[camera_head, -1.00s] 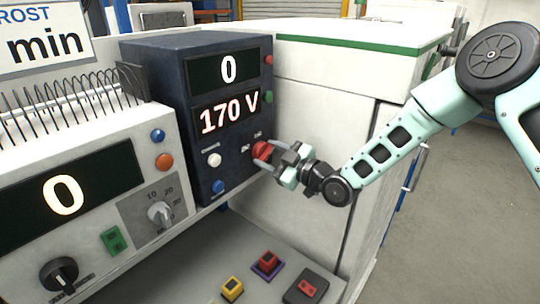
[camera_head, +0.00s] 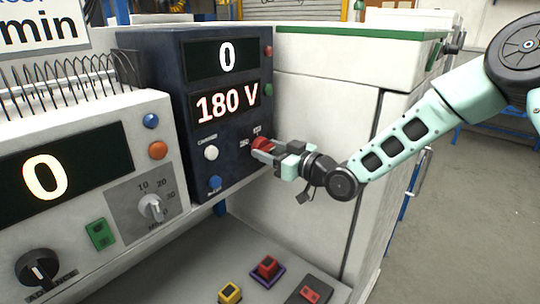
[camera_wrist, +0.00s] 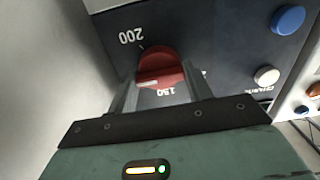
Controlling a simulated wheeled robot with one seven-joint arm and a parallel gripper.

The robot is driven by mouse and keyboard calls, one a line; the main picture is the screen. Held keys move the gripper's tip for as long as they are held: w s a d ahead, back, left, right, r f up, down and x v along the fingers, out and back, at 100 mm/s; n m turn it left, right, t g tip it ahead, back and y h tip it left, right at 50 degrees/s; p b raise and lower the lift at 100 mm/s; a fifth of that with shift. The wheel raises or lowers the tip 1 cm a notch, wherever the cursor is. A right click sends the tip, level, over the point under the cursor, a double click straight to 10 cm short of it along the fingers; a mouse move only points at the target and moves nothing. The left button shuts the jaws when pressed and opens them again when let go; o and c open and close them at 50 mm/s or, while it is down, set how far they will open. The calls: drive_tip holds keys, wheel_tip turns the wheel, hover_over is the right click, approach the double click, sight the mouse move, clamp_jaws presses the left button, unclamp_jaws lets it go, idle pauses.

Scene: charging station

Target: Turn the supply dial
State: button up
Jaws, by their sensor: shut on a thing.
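The red supply dial (camera_head: 262,146) sits at the lower right of the dark blue supply box (camera_head: 170,60). The box's lower display (camera_head: 225,104) reads 180 V and its upper display (camera_head: 226,57) reads 0. My gripper (camera_head: 264,152) reaches in from the right and is shut on the dial. In the wrist view my gripper (camera_wrist: 158,90) has one finger on each side of the red dial (camera_wrist: 158,66). The fingers cover part of the dial's sides.
A white button (camera_head: 211,153) and a blue button (camera_head: 215,183) sit left of the dial. A white cabinet (camera_head: 320,120) stands close on the right. Below are a yellow button (camera_head: 229,293) and a red button (camera_head: 267,267). A white panel (camera_head: 80,110) stands at left.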

idle(0.5)
drive_tip(key=o, duration=1)
drive_tip(key=shift+c, duration=0.2)
drive_tip(key=shift+d, duration=0.1)
drive_tip(key=b+v, duration=0.5)
drive_tip(key=v, duration=1.2)
drive_tip(key=shift+s, duration=0.2)
drive_tip(key=shift+d, duration=0.1)
